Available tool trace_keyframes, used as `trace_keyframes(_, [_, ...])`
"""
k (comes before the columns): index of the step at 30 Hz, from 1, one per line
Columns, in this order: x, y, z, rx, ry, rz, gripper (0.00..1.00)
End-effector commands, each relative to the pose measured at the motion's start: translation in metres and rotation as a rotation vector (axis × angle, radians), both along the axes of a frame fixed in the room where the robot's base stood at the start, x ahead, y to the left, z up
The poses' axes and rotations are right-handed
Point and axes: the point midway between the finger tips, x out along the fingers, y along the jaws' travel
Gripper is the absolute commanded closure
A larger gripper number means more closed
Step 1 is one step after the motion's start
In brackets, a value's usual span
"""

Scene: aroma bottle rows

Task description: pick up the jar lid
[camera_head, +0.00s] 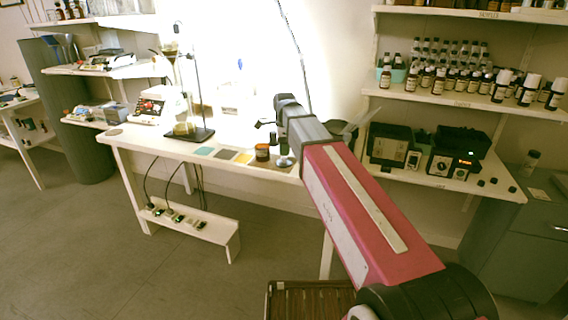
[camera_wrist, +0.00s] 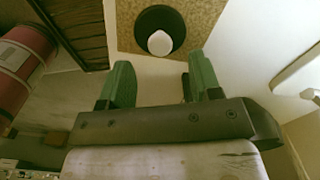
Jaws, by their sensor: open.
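In the wrist view a dark round piece with a pale round knob in its middle (camera_wrist: 160,30) rests on a tan cork-like mat (camera_wrist: 208,14). It looks like the jar lid. My gripper (camera_wrist: 158,84) is open, with its two green fingers apart and nothing between them. The dark piece lies beyond the fingertips, roughly centred between them. I cannot surely pick out the lid there.
The white bench (camera_head: 170,147) holds coloured mats and a stand with glassware (camera_head: 190,110) on the left. Black devices (camera_head: 390,144) and shelves of brown bottles (camera_head: 438,80) stand on the right. A slatted crate (camera_head: 310,302) is low in front.

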Motion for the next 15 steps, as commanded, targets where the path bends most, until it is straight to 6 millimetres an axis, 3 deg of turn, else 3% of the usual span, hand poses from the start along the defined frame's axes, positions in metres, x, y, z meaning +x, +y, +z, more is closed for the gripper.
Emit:
trace_keyframes(10, [0.0,0.001,-0.04,-0.001,0.003,0.0,0.42])
trace_keyframes(15, [0.0,0.001,-0.049,0.0,0.0,0.0,0.42])
